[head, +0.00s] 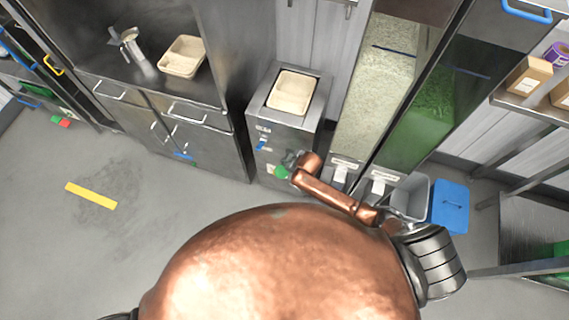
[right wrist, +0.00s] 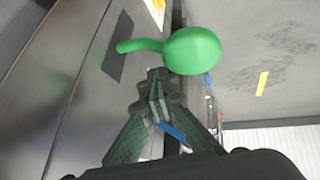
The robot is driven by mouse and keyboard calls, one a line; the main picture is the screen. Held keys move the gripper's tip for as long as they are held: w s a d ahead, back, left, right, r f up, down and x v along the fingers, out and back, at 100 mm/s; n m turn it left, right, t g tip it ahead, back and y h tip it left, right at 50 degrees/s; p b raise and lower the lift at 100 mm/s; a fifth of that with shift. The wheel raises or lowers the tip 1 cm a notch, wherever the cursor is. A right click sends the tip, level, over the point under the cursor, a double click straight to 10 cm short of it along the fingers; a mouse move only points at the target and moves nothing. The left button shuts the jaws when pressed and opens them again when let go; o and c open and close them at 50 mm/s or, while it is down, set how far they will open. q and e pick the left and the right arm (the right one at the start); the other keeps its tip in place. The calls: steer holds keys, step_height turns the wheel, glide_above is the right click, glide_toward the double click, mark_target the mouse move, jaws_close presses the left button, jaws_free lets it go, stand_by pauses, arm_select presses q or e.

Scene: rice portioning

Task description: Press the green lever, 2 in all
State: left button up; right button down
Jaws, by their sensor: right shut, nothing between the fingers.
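The steel dispenser (head: 257,128) stands in the middle of the head view with a blue lever (head: 262,146) and a green lever (head: 281,173) on its front. In the right wrist view the green lever (right wrist: 192,50) has a round knob on a short stem coming out of a dark slot. My right gripper (head: 289,160) is at the dispenser front, right beside the green lever. In the right wrist view my right gripper (right wrist: 158,80) has its fingertips together and empty, close to the knob; I cannot tell whether they touch it. My left gripper is not in view.
A beige container (head: 272,97) sits on top of the dispenser. Another beige tray (head: 183,57) and a metal jug (head: 131,45) stand on the steel counter at left. Tall grain hoppers (head: 375,95) stand at right, with a blue lid (head: 450,206) near the floor.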

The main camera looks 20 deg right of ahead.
steer(key=shift+s+a+f+b, duration=0.1)
steer(key=shift+s+f+b, duration=0.15)
steer(key=shift+f, duration=0.35)
steer(key=shift+s+a+f+b, duration=0.15)
steer(key=shift+f+b, duration=0.15)
steer(key=shift+f, duration=0.3)
steer(key=shift+s+a+f+b, duration=0.1)
steer(key=shift+s+f+b, duration=0.15)
steer(key=shift+f, duration=0.35)
stand_by(1.8)
steer(key=shift+w, duration=0.1)
steer(key=shift+w+d+r+p, duration=0.15)
steer(key=shift+w+r+p, duration=0.1)
steer(key=shift+r+p, duration=0.65)
steer(key=shift+w+d+r+p, duration=0.25)
steer(key=shift+r+p, duration=0.5)
steer(key=shift+r, duration=0.25)
steer(key=shift+w+d+r+p, duration=0.1)
steer(key=shift+w+r+p, duration=0.15)
steer(key=shift+r+p, duration=0.65)
steer(key=r+p, duration=0.1)
steer(key=w+r+p, duration=0.1)
steer(key=r, duration=0.1)
steer(key=d+r+p, duration=0.1)
steer(key=r+p, duration=0.1)
steer(key=shift+w, duration=0.2)
steer(key=shift+f, duration=0.1)
